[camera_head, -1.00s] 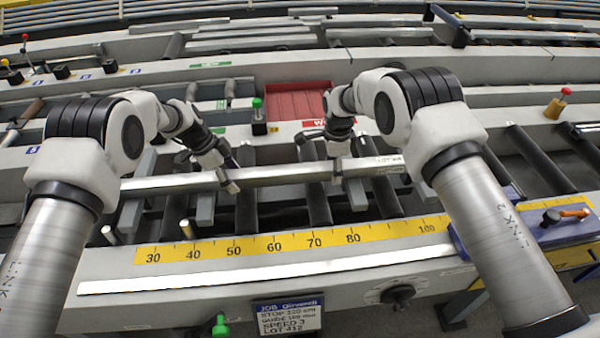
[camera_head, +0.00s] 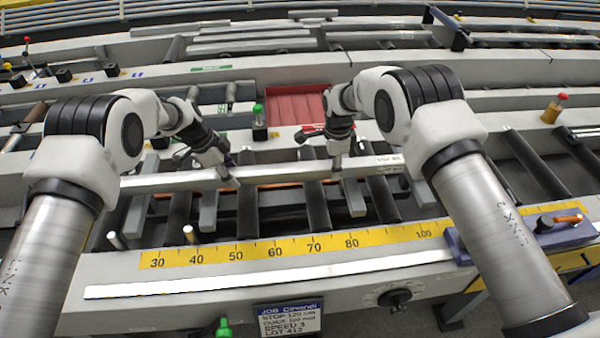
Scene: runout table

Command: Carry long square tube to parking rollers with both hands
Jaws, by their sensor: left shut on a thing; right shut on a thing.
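A long silvery square tube (camera_head: 275,174) with a white label near its right end lies across the view, above several dark rollers (camera_head: 317,205). My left gripper (camera_head: 229,180) is shut on the tube left of its middle. My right gripper (camera_head: 336,168) is shut on it further right, short of the label. The tube is close to level, its right end slightly higher in the picture. A strip of orange shows just below it. I cannot tell which rollers are the parking rollers.
A yellow scale (camera_head: 290,248) and a pale strip (camera_head: 270,276) run along the front. A red tray (camera_head: 296,104) and a green-topped post (camera_head: 259,117) stand behind the tube. A blue block with an orange handle (camera_head: 530,236) is at the right. Several bars (camera_head: 250,46) lie further back.

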